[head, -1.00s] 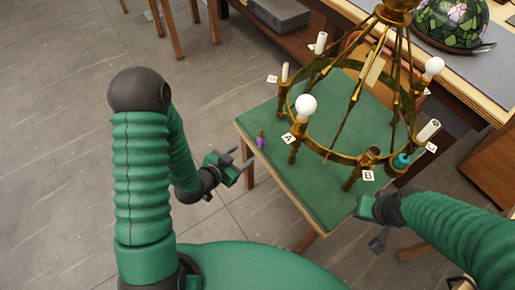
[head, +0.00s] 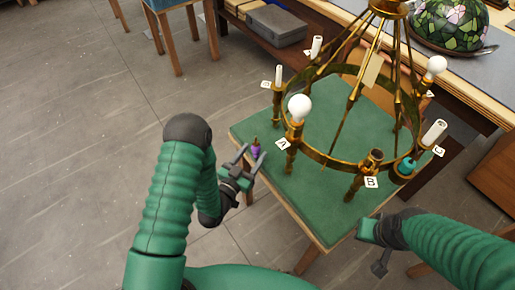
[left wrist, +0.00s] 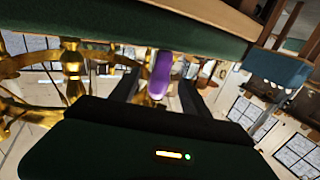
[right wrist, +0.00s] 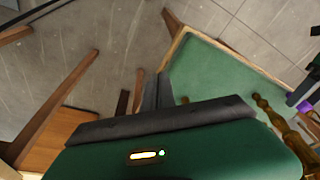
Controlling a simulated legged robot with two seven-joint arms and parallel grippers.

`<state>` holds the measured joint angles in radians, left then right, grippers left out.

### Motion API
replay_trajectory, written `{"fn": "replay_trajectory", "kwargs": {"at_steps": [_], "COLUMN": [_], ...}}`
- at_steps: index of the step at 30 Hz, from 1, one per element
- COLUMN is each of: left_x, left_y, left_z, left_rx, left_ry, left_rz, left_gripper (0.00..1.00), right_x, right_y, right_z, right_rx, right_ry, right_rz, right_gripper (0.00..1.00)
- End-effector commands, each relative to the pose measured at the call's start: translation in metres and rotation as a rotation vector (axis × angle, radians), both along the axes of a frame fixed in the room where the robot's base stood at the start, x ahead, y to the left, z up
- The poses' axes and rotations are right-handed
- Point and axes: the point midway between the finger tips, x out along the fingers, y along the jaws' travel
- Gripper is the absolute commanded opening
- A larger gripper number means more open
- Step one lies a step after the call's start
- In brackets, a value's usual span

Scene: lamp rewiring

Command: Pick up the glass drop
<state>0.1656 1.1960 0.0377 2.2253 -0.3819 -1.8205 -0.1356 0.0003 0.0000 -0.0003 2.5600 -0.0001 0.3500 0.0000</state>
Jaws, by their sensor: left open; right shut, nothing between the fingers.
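The glass drop (head: 256,150) is small and purple with a brownish top. It stands at the left edge of the green-topped table (head: 320,215). My left gripper (head: 254,153) is open, with its fingertips on either side of the drop in the head view. In the left wrist view the purple drop (left wrist: 160,75) shows between the two dark fingers, ungripped; whether they touch it I cannot tell. My right gripper (right wrist: 158,92) is shut and empty, low beside the table's front right side.
A brass chandelier (head: 345,160) with white bulbs and candle sleeves stands on the table, just right of the drop. A workbench (head: 470,85) with a stained-glass lampshade (head: 448,25) is behind. The floor to the left is clear near my left arm.

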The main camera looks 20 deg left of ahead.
Motion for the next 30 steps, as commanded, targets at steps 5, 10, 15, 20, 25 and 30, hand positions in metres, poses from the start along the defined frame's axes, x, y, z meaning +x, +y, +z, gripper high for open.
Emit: {"fn": "replay_trajectory", "kwargs": {"at_steps": [5, 10, 15, 20, 25, 30], "left_x": [0.022, 0.049, 0.053, 0.053, 0.053, 0.053], "left_y": [-0.008, -0.016, -0.017, -0.017, -0.017, -0.017], "left_z": [0.006, 0.007, 0.007, 0.007, 0.007, 0.006], "left_rx": [-0.001, 0.001, 0.0, 0.0, 0.0, 0.0], "left_ry": [-0.004, -0.002, 0.001, 0.001, 0.002, 0.002], "left_rz": [-0.001, 0.0, 0.0, 0.0, 0.0, 0.0], "left_gripper": [0.54, 0.54, 0.54, 0.45, 0.23, 0.01], "right_x": [0.0, 0.0, 0.0, 0.0, 0.0, 0.0], "right_y": [0.0, 0.0, 0.0, 0.0, 0.0, 0.0], "right_z": [-0.001, -0.003, -0.003, -0.003, -0.003, -0.003], "right_rx": [0.0, 0.0, 0.0, 0.0, 0.0, 0.0], "right_ry": [0.0, 0.0, 0.0, 0.0, 0.0, 0.0], "right_rz": [0.001, 0.001, 0.001, 0.0, 0.0, 0.001], "right_gripper": [0.0, 0.0, 0.0, 0.0, 0.0, 0.0]}}
